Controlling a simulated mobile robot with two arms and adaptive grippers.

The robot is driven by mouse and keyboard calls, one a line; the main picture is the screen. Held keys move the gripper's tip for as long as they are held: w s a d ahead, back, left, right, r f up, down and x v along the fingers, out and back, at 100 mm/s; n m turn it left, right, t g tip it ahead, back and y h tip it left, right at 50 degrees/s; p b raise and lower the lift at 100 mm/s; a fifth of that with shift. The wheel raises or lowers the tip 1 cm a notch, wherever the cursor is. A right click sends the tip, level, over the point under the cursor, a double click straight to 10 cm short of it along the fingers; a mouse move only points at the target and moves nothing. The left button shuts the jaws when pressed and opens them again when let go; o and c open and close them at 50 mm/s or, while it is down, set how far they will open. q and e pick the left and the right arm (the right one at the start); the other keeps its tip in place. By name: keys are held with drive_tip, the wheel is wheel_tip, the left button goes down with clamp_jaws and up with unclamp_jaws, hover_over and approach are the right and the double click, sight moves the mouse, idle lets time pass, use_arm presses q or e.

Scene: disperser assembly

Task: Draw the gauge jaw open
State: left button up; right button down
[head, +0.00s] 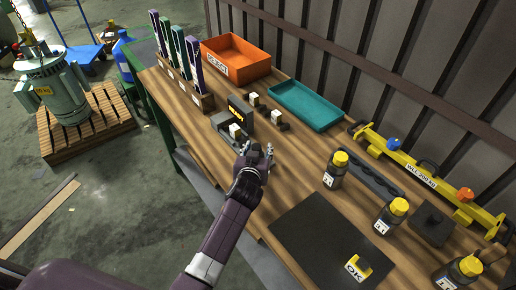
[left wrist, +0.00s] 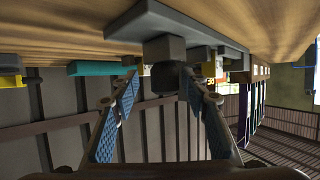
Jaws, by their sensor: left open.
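The gauge (head: 240,110) stands on the wooden bench in the head view, a dark upright block with a small yellow display and a grey base. A small pale block (head: 235,131) sits at its near side. My left gripper (head: 257,152) is just in front of the gauge, its fingers spread. In the left wrist view, which looks inverted, the gripper (left wrist: 163,88) is open, with blue-padded fingers on either side of a dark round knob (left wrist: 168,76). The knob hangs beside a grey block (left wrist: 163,48); I cannot tell whether the fingers touch it. My right gripper is out of view.
An orange reject bin (head: 236,62) and a teal tray (head: 305,106) stand at the back. Small pale-topped blocks (head: 278,117) lie behind the gripper. A yellow-capped bottle (head: 335,172) stands to the right. A black mat (head: 318,236) lies in front, mostly bare.

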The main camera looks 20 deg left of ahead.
use_arm(q)
drive_tip(key=shift+a, duration=0.1)
drive_tip(key=shift+s, duration=0.15)
drive_tip(key=v, duration=1.1)
drive_tip(key=shift+s+r, duration=0.2)
drive_tip(key=shift+s, duration=0.15)
